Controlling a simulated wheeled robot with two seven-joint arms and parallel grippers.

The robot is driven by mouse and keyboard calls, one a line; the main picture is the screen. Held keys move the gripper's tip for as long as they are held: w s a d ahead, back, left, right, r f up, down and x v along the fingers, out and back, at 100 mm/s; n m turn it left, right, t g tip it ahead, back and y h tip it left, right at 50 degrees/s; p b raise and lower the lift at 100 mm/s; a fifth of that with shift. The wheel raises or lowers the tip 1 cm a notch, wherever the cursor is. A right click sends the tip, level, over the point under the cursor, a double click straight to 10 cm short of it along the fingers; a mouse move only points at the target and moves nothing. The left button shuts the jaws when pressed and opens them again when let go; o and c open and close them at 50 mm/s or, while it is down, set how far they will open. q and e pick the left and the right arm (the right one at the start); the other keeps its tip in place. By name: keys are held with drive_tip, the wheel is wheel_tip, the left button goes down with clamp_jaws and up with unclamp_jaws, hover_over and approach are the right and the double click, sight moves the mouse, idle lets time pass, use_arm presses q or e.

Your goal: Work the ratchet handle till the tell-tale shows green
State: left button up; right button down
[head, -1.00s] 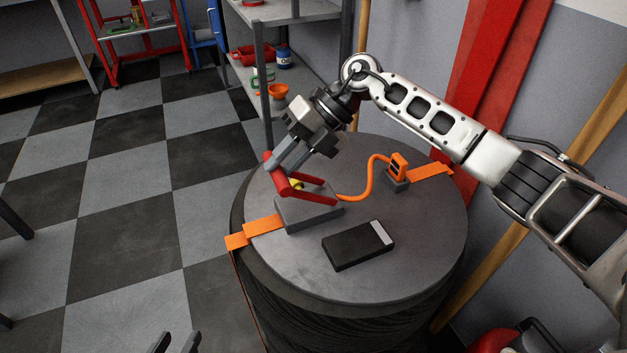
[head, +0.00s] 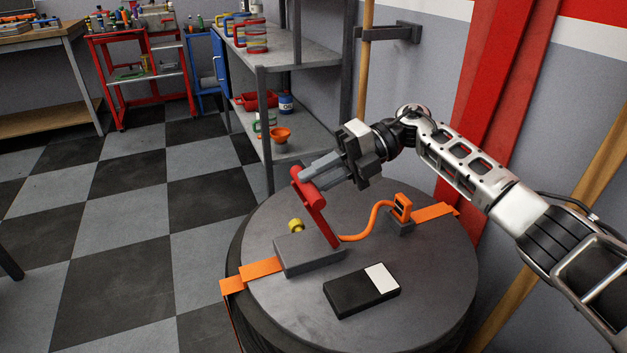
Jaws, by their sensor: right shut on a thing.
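The red ratchet handle (head: 319,219) stands raised and tilted to the left from a grey block (head: 309,258) on the round drum top (head: 420,262). My right gripper (head: 305,174) is shut on the handle's crossbar at its upper end. A yellow knob (head: 296,226) shows beside the block. An orange hose (head: 372,224) runs from near the block to an orange piece with dark windows (head: 402,207) on a small grey base. A black box with a pale white panel (head: 381,277) lies in front. I see no green on either piece. My left gripper is out of view.
Orange straps (head: 261,268) cross the drum top to its edges. A grey shelf unit (head: 285,58) with cups and an orange funnel stands behind. A red upright (head: 487,110) and wooden poles stand at the right. Checkered floor at the left is clear.

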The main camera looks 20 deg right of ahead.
drive_tip(key=shift+d+f, duration=0.2)
drive_tip(key=c, duration=1.3)
unclamp_jaws()
drive_tip(key=shift+o, duration=0.2)
drive_tip(key=shift+r, duration=0.1)
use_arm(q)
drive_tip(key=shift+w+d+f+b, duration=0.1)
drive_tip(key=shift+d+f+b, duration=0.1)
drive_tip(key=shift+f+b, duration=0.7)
use_arm(e)
drive_tip(key=v, duration=1.6)
drive_tip(key=shift+p, duration=0.3)
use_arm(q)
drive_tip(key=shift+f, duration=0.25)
